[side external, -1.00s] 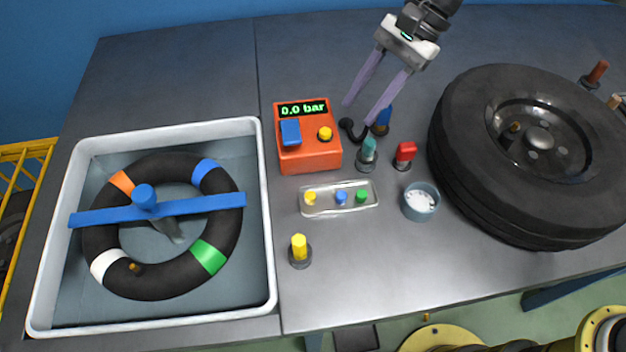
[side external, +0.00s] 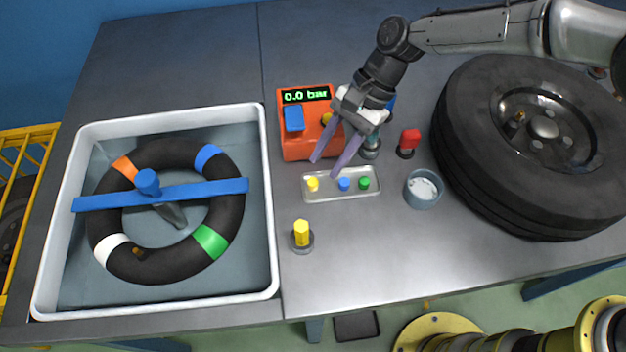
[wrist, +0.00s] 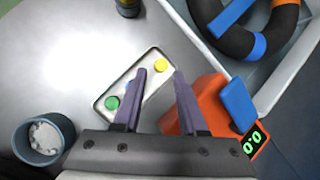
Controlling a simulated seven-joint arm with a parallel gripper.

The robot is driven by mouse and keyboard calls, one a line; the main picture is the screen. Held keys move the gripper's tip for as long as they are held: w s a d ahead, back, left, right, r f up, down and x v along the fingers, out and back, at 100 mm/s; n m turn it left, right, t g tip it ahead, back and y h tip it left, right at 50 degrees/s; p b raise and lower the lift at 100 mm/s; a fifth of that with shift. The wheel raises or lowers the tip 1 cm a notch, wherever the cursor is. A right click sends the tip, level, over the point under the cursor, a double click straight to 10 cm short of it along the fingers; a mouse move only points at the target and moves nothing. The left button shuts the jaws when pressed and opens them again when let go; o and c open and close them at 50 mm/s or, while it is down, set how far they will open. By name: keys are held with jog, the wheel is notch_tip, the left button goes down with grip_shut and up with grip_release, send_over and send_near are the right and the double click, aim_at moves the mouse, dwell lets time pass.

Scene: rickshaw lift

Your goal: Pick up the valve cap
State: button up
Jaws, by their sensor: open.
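Small valve caps lie in a shallow clear tray (side external: 327,196): a yellow cap (side external: 313,184) at left, a blue cap (side external: 344,184) in the middle and a green cap (side external: 364,183) at right. I cannot tell which one the task names. My gripper (side external: 326,168) is open and empty, its fingertips over the tray's back edge. In the wrist view, the yellow cap (wrist: 160,65) shows between the fingertips, the blue cap is mostly hidden behind the left finger, and the green cap (wrist: 112,102) is left of it.
An orange pressure gauge box (side external: 312,145) reading 0.0 bar stands behind the tray, close to my gripper. A grey cup (side external: 422,190), a red-topped tool (side external: 409,139) and a large wheel (side external: 470,180) are right. A yellow-topped tool (side external: 301,233) stands in front; a basin (side external: 275,240) holds an inner tube.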

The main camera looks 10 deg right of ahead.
aim_at(315, 181)
jog(key=x, duration=0.4)
jog(key=shift+w+f, duration=0.15)
jog(key=shift+f, duration=0.05)
grip_shut()
